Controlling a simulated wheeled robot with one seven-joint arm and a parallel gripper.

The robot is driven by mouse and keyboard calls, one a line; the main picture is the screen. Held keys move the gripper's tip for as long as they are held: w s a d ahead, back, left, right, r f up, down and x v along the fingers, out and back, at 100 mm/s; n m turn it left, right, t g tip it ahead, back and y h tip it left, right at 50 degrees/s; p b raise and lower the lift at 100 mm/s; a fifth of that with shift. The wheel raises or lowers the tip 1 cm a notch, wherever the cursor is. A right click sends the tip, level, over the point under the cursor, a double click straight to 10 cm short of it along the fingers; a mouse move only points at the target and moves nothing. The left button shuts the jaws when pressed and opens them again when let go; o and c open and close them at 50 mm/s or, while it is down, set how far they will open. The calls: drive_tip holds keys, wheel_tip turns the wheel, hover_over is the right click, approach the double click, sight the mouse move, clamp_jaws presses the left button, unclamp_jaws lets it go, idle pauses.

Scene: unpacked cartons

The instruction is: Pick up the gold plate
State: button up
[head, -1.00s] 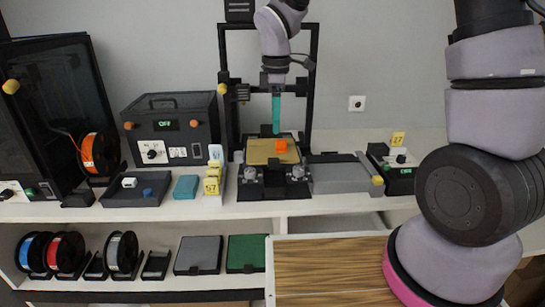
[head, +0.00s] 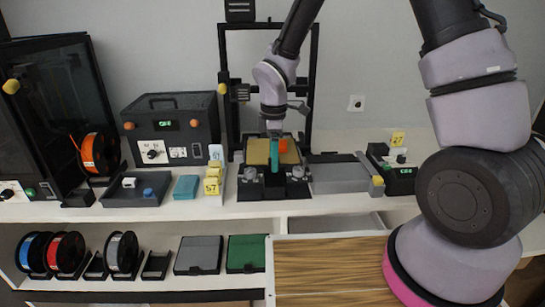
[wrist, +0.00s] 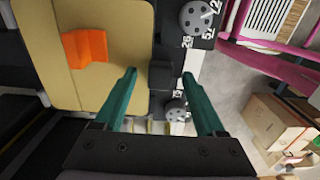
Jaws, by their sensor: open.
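The gold plate (head: 257,151) lies flat on the bed of the black 3D printer on the white bench. It also shows in the wrist view (wrist: 92,25), filling the upper left. An orange block (head: 283,146) sits on the plate; it shows as an orange piece in the wrist view (wrist: 86,47). My gripper (head: 274,165) has teal fingers and is over the front edge of the printer bed. In the wrist view my gripper (wrist: 161,88) is open and empty, its fingers apart at the plate's edge beside a small black block (wrist: 161,76). Contact cannot be told.
The printer's black frame (head: 314,90) rises behind and around the bed. Grey knobs (wrist: 196,17) sit along the bed's front edge. A grey box (head: 345,176) stands right of the printer, yellow tags (head: 212,178) left. A lower shelf (head: 140,284) holds spools.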

clamp_jaws()
wheel_tip(320, 180, up, 10)
idle(0.7)
